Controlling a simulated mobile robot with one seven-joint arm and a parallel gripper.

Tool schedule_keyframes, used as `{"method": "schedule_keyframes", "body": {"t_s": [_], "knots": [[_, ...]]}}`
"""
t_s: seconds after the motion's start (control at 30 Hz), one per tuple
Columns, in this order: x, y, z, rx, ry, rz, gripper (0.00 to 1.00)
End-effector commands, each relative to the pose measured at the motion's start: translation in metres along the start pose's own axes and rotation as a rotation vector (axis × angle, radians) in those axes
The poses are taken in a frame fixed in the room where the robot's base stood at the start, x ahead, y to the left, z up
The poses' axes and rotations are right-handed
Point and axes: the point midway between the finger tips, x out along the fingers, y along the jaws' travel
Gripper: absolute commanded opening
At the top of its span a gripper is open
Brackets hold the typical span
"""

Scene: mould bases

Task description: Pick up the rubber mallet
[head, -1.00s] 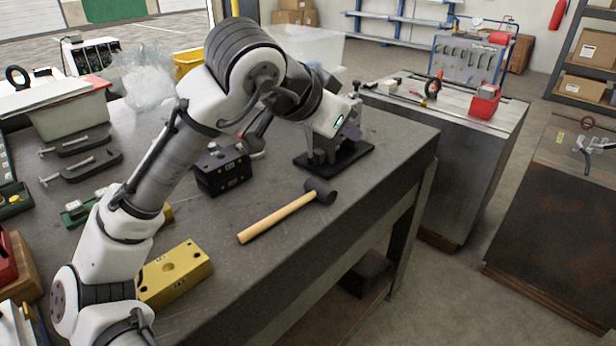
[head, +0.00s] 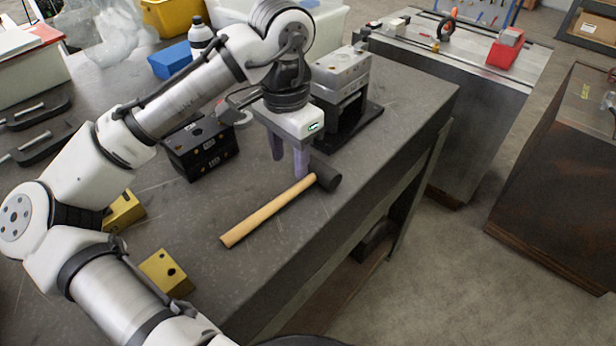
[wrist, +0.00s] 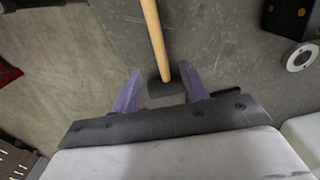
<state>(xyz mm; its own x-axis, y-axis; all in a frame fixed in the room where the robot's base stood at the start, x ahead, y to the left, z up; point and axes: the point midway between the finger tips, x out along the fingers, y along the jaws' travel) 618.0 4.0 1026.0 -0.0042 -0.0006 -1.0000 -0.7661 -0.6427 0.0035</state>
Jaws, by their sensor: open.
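The rubber mallet lies flat on the dark workbench, with a light wooden handle (head: 268,211) and a black head (head: 325,173) near the bench's right edge. In the head view my gripper (head: 289,168) points down above the mallet, close to its head end. In the wrist view the mallet's handle (wrist: 154,38) runs up from between my two purple fingers, and its black head (wrist: 166,88) lies between the fingertips. My gripper (wrist: 159,80) is open, with the fingers apart on either side of the mallet. I cannot tell how far above the bench the tips are.
A black block (head: 200,146) stands left of my gripper. A grey fixture on a black base (head: 345,100) stands just behind it. Yellow blocks (head: 165,272) lie at the front left. The workbench (head: 225,275) is clear around the mallet's handle.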

Motion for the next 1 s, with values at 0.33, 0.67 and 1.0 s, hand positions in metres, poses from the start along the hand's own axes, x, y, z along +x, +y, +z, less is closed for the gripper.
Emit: {"method": "schedule_keyframes", "body": {"t_s": [0.33,0.67,1.0], "knots": [[0.034,0.0,-0.001,0.0,0.001,-0.001,0.44],[0.078,0.001,-0.004,0.001,0.001,0.0,0.44],[0.083,0.001,-0.004,0.001,0.003,-0.001,0.37]]}}
